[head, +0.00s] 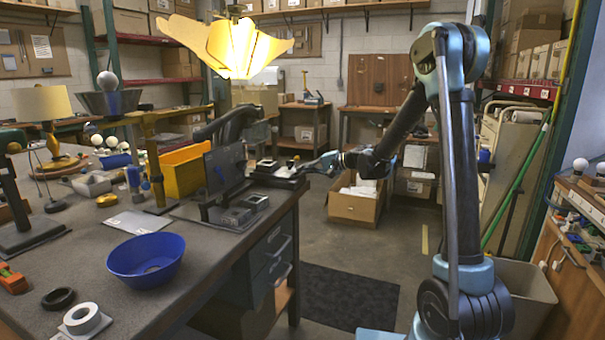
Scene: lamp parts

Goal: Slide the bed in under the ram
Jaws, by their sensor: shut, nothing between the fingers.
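A dark press-like device stands near the back right corner of the workbench, with a thick curved arm (232,122) over it. I cannot make out clearly which part is the ram. A low dark slide (279,177), which looks like the bed, lies at the bench's right edge with small pale and dark parts on it. My gripper (303,168) is shut and empty, at the right end of this slide. It points left; whether it touches the slide I cannot tell. A dark upright panel (225,170) partly hides the device.
The workbench (205,262) holds a blue bowl (147,260), a yellow bin (184,171), a grey fixture (243,210) and several lamp parts. A lit yellow lampshade (232,47) hangs above. An open cardboard box (355,207) stands behind my arm.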

